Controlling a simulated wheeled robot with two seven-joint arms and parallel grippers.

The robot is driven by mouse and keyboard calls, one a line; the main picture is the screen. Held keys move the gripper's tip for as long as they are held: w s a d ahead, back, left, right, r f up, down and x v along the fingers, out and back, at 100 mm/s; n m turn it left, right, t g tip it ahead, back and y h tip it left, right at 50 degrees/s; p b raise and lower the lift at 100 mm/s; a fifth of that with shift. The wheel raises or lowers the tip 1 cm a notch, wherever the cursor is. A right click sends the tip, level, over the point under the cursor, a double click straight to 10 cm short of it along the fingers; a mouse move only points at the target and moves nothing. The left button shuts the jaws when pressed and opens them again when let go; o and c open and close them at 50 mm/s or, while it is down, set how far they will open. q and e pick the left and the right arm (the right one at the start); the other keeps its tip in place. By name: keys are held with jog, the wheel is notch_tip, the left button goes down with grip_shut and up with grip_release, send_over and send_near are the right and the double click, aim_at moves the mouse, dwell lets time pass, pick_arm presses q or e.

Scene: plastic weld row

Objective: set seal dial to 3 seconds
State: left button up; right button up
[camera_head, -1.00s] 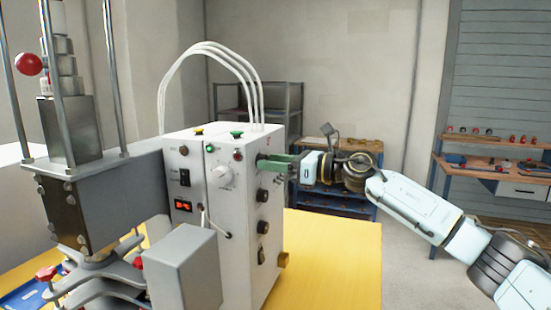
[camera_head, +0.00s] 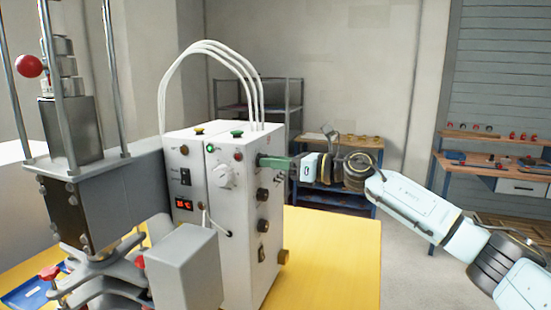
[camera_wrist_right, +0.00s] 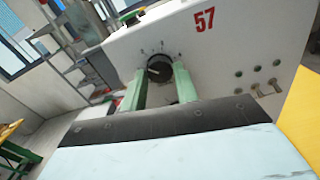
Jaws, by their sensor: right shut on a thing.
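A black round dial (camera_wrist_right: 158,68) with a pale pointer line sits on the white side panel of the machine, with small scale marks around it in the right wrist view. The pointer lies toward the left of the picture; the scale figures are too small to read. My right gripper (camera_wrist_right: 160,82) has its green fingers on either side of the dial and is shut on it. In the head view my right gripper (camera_head: 262,162) reaches the right side of the white machine box (camera_head: 236,240), and its fingers hide the dial. My left gripper is not in view.
A white knob (camera_head: 223,176), a red display (camera_head: 183,204) and buttons are on the box front. Dark knobs (camera_head: 263,227) lie below the gripper. White hoses (camera_head: 215,50) arch above. A grey press column (camera_head: 68,130) stands left. The yellow tabletop (camera_head: 335,250) is clear at right.

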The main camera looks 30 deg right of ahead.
pick_arm(q)
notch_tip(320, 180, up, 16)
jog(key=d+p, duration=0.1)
jog(key=p, duration=1.4)
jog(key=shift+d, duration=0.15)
pick_arm(e)
jog(key=shift+m, duration=7.4)
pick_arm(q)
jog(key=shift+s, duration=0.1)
pick_arm(e)
jog(key=o, duration=1)
jog(key=shift+c, duration=0.2)
jog(key=shift+d, duration=0.15)
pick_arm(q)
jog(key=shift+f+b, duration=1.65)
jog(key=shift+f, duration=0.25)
pick_arm(e)
jog(key=v, duration=1.3)
jog(key=shift+s, duration=0.15)
